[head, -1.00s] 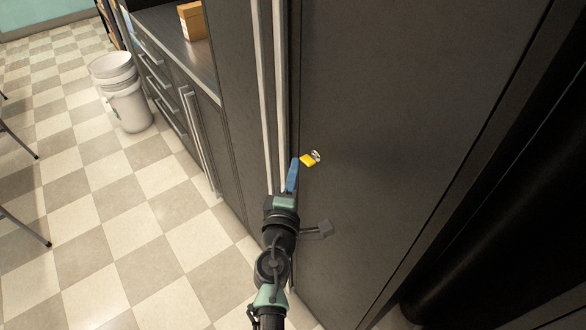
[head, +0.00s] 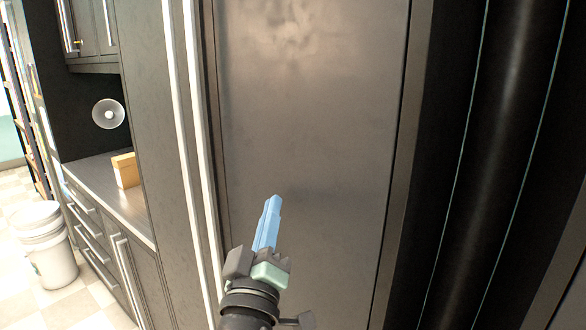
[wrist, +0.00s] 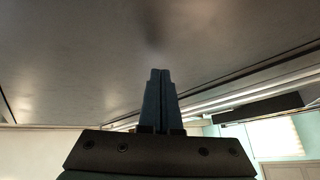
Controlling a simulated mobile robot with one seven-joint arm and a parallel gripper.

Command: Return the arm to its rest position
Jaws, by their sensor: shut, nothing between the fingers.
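My gripper (head: 273,203) is in the lower middle of the head view, its blue fingers pressed together and pointing up, with nothing between them. It is in front of a tall dark cabinet door (head: 310,110); I cannot tell the exact gap. In the wrist view the closed fingers (wrist: 160,75) stand upright in the middle, with the dark door surface (wrist: 80,45) filling the upper part.
Long pale vertical handles (head: 190,140) run just left of the door. A counter (head: 110,185) with a cardboard box (head: 126,170) is at the left. White buckets (head: 47,245) stand on the checkered floor. A dark column (head: 490,130) is at the right.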

